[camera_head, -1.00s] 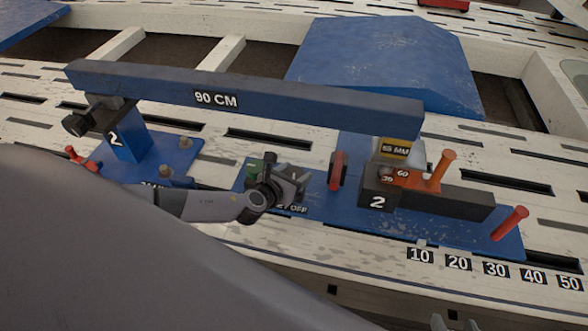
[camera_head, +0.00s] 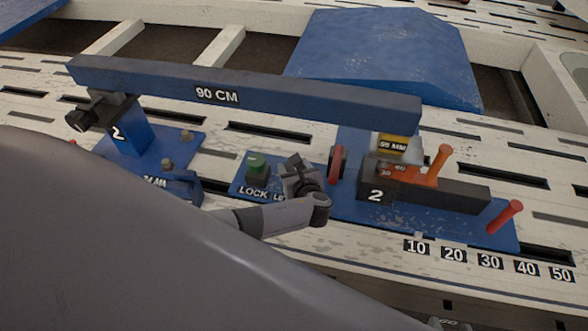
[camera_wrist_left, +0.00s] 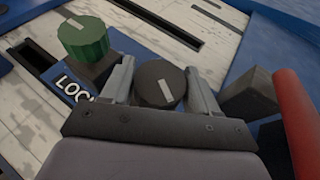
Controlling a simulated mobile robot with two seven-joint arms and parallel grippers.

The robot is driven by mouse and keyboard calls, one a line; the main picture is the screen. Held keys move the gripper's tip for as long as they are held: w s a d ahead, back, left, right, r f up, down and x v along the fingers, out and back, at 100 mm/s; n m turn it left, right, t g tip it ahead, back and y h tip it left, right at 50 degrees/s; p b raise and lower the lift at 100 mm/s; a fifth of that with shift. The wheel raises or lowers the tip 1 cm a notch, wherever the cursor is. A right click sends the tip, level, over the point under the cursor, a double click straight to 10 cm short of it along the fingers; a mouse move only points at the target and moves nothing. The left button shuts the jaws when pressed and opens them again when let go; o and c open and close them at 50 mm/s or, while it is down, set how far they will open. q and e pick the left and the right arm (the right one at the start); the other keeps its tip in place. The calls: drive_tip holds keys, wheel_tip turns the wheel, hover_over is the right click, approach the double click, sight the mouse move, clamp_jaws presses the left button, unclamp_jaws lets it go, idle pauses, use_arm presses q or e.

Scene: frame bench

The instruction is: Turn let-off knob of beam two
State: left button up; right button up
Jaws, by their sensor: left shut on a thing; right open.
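The let-off knob (camera_wrist_left: 160,84) is a dark round knob with a pale pointer line. In the left wrist view it sits between the two fingers of my left gripper (camera_wrist_left: 166,90), which is shut on it. In the head view my left gripper (camera_head: 298,172) is over the blue base plate (camera_head: 355,207) of beam two, hiding the knob and most of its label. The green lock knob (camera_head: 257,164) is just left of it and shows in the left wrist view (camera_wrist_left: 84,36). My right gripper (camera_head: 450,322) shows only partly at the bottom edge, open and away from the plate.
The long blue beam (camera_head: 245,97) marked 90 CM spans above. A red lever (camera_head: 337,164) stands close right of my left gripper. A dark block (camera_head: 435,190) marked 2, an orange handle (camera_head: 440,163) and a red peg (camera_head: 505,216) lie farther right.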

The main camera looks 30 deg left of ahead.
use_arm(q)
drive_tip(key=shift+n+g+y, duration=0.3)
use_arm(e)
drive_tip(key=shift+w+a+r, duration=0.3)
drive_tip(key=shift+w+r, duration=0.05)
drive_tip(key=shift+w, duration=0.05)
drive_tip(key=shift+s, duration=0.1)
use_arm(q)
drive_tip(key=o, duration=1)
drive_tip(key=shift+c, duration=0.2)
drive_tip(key=shift+r, duration=0.1)
use_arm(e)
drive_tip(key=shift+d, duration=0.1)
